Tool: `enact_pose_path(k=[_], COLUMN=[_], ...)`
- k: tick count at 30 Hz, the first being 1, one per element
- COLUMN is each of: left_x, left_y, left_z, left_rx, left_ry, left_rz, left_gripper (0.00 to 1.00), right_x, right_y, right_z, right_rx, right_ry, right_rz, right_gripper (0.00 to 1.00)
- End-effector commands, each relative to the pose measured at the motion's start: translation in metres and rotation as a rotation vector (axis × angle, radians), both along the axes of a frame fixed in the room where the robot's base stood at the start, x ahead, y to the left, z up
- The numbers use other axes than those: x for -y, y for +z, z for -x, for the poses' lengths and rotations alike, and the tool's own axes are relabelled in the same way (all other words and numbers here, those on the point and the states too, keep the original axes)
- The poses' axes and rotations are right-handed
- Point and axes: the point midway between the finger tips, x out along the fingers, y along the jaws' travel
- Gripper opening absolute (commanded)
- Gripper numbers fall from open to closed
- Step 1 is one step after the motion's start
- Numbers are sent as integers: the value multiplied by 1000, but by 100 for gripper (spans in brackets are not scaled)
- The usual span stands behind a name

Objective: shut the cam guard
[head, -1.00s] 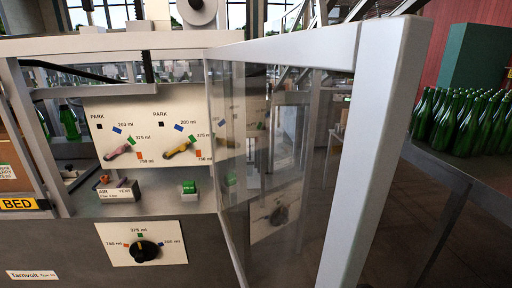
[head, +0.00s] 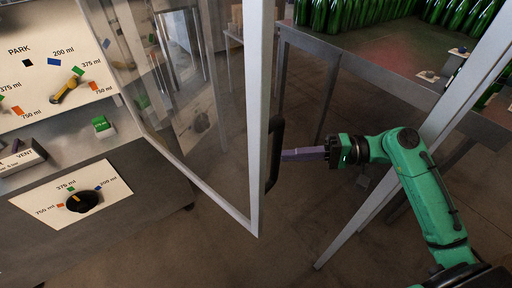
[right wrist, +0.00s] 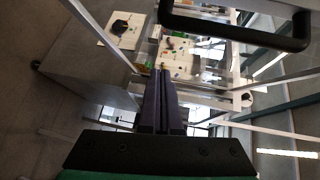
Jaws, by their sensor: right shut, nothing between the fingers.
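The cam guard (head: 257,120) is a clear panel in a pale metal frame, standing open, swung out from the machine. Its black bar handle (head: 274,155) is on the free edge; the handle also shows in the right wrist view (right wrist: 235,32) at the top. My right gripper (head: 285,155) has purple fingers, shut and empty, pointing left at the handle's side in the head view. In the right wrist view the fingertips (right wrist: 161,72) are below the handle bar, not around it. I cannot tell whether they touch the guard. My left gripper is out of view.
A table (head: 400,65) with green bottles (head: 345,14) stands behind my right arm. Open floor lies below the guard.

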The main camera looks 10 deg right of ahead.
Motion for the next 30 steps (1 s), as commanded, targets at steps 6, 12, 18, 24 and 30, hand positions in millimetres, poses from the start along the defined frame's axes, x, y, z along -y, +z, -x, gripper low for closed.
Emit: enact_pose_path(k=[6, 12, 18, 24, 30], left_x=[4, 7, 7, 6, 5], left_y=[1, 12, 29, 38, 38], left_z=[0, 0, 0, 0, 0], left_rx=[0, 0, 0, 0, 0], left_ry=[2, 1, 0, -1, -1], left_rz=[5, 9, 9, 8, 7], left_gripper=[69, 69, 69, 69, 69], right_x=[-10, -33, -75, -103, -109], right_y=[74, 78, 79, 77, 74], right_z=[23, 21, 14, 10, 9], right_rx=[2, 2, 2, 2, 2], right_ry=[122, 126, 124, 122, 119], right_rz=[-154, -159, -160, -161, -160], right_gripper=[0, 0, 0, 0, 0])
